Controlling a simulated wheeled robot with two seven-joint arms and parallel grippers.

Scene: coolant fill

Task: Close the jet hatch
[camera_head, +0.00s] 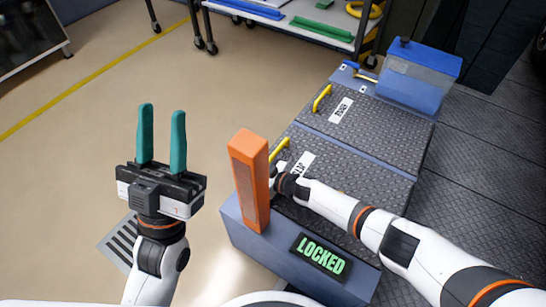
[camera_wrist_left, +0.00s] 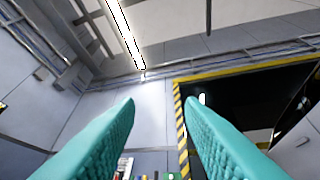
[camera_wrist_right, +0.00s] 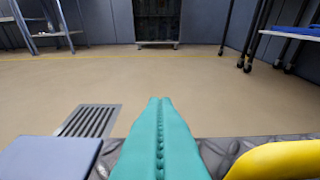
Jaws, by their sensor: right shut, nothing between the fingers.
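The near hatch (camera_head: 350,172) is a dark diamond-plate panel with a yellow handle (camera_head: 280,149) and a white label that seems to read JET. It looks flat in the bench top. My right arm reaches over it from the right. My right gripper's fingers are largely hidden behind the orange upright bar in the head view. In the right wrist view my right gripper (camera_wrist_right: 160,105) is shut and empty, with the yellow handle (camera_wrist_right: 280,160) close on its right. My left gripper (camera_head: 161,140) is open and empty, fingers up, left of the bench.
An orange upright bar (camera_head: 250,180) stands at the near end beside a green LOCKED sign (camera_head: 320,257). A second hatch (camera_head: 375,125) with a yellow handle lies beyond. A blue-lidded clear container (camera_head: 415,80) stands at the far end. Floor on the left is clear.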

